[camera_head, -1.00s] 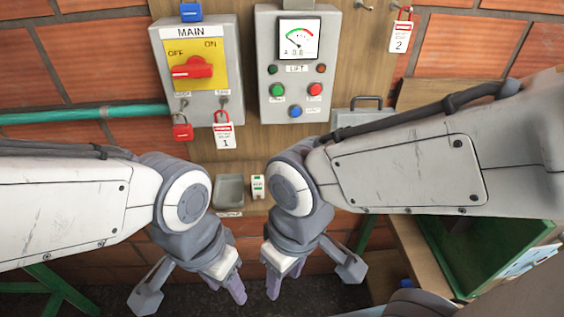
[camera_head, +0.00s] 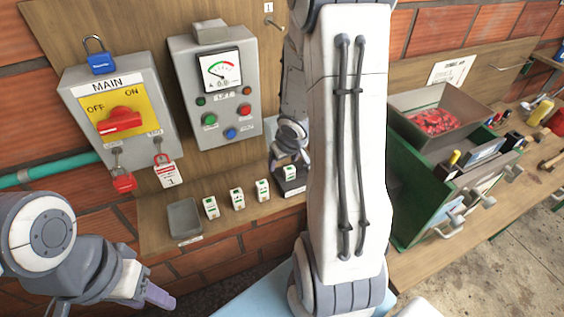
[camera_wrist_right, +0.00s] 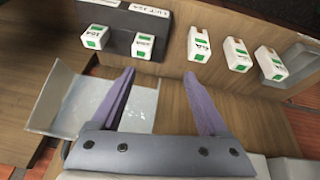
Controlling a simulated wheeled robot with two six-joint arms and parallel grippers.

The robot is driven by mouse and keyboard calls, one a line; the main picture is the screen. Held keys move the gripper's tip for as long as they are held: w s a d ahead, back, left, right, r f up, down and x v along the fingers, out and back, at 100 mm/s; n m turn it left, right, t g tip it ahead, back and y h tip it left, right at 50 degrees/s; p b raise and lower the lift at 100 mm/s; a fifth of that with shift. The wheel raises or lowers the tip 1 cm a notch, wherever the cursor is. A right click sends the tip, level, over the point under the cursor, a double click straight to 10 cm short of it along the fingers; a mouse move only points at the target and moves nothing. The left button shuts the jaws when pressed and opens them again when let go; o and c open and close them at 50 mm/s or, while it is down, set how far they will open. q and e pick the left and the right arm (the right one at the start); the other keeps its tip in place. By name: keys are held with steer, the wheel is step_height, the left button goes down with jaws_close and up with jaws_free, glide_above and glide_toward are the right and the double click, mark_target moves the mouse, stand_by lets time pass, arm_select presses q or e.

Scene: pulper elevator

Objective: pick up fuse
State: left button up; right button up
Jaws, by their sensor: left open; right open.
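Several white fuses with green labels stand in a row on the wooden ledge, including one (camera_head: 238,199) in the head view. The fuse nearest my right arm (camera_head: 290,172) is at a dark holder (camera_head: 292,188). In the right wrist view, two fuses, one of them at the left (camera_wrist_right: 95,36), are on the dark holder (camera_wrist_right: 120,20), and three more, including a middle one (camera_wrist_right: 198,45), stand to its right. My right gripper (camera_wrist_right: 158,76) is open and empty, its fingers pointing toward the fuses; in the head view my arm partly hides it. My left gripper (camera_head: 150,296) is open at lower left, away from the fuses.
A grey tray (camera_head: 185,218) sits left of the fuses. Above are the MAIN switch box (camera_head: 130,140) with locks and the meter box (camera_head: 205,115). A green cabinet (camera_head: 405,205) and a bin of red pieces (camera_head: 432,108) stand right. A grey metal piece (camera_wrist_right: 60,95) lies close left in the wrist view.

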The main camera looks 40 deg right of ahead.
mark_target(290, 170)
steer(key=shift+m+y, duration=0.3)
steer(key=shift+m, duration=0.2)
steer(key=d+f+b, duration=0.1)
steer(key=d+f, duration=0.1)
steer(key=d+f+b, duration=0.1)
steer(key=d+f, duration=0.1)
steer(key=f, duration=0.1)
steer(key=shift+w+d+f+b, duration=0.1)
steer(key=shift+w+f+b, duration=0.1)
steer(key=shift+b, duration=0.1)
steer(key=shift+w+b+x, duration=0.15)
steer(key=shift+b+x, duration=0.55)
steer(key=shift+x, duration=0.65)
steer(key=shift+w+b+x, duration=0.2)
steer(key=shift+b+x, duration=0.45)
steer(key=shift+x, duration=0.7)
arm_select(q)
step_height(290, 170, down, 4)
steer(key=shift+f, duration=0.2)
arm_select(e)
steer(key=shift+r, duration=0.2)
steer(key=shift+c, duration=0.3)
jaws_close()
arm_select(q)
steer(key=shift+r, duration=0.1)
